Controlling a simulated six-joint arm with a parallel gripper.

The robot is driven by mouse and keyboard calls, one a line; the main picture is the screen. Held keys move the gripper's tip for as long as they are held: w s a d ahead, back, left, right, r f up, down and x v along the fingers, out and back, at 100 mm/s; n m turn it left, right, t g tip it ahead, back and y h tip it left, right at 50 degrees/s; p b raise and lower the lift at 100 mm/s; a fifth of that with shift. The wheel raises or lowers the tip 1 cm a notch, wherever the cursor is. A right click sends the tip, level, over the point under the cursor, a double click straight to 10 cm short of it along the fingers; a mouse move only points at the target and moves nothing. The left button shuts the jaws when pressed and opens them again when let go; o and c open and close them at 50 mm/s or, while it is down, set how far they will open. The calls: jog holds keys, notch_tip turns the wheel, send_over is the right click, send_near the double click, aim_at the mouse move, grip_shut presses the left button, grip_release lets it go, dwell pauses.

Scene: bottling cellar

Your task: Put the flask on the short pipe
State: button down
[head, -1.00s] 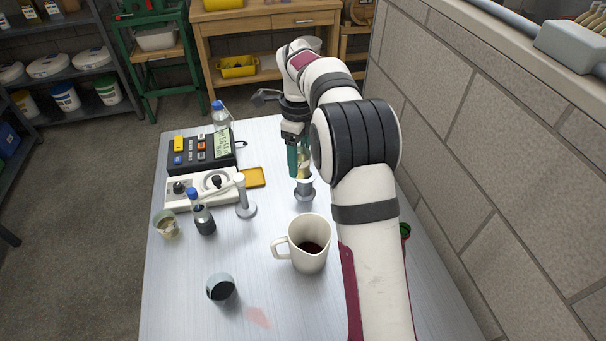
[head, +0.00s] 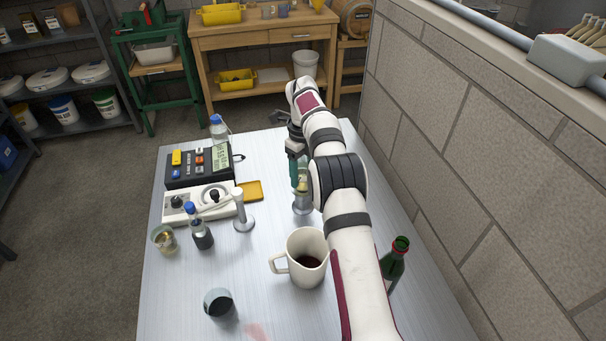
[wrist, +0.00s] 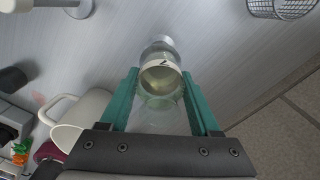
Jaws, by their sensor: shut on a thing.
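My gripper (wrist: 162,97) has green jaws and is shut on a small clear flask (wrist: 160,80) with pale yellowish liquid and a light marked label. In the head view the flask (head: 302,184) is partly hidden by my jaws and arm. The short pipe (head: 303,206), a grey metal post on a wider foot, stands on the table directly below the flask. The flask's bottom is at or very close to the pipe's top; I cannot tell whether they touch. A taller pale post (head: 240,212) on a round foot stands to the left.
A white mug (head: 307,262) with dark liquid stands nearer, and a green bottle (head: 394,268) stands right of my arm. Left are a dark blue-capped bottle (head: 202,235), a glass (head: 163,240), a dark cup (head: 219,307) and instruments (head: 197,168). A wall (head: 450,170) bounds the right.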

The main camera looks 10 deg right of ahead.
jog(key=shift+f, duration=0.4)
jog(key=shift+c, duration=0.6)
grip_release()
jog(key=shift+f, duration=0.15)
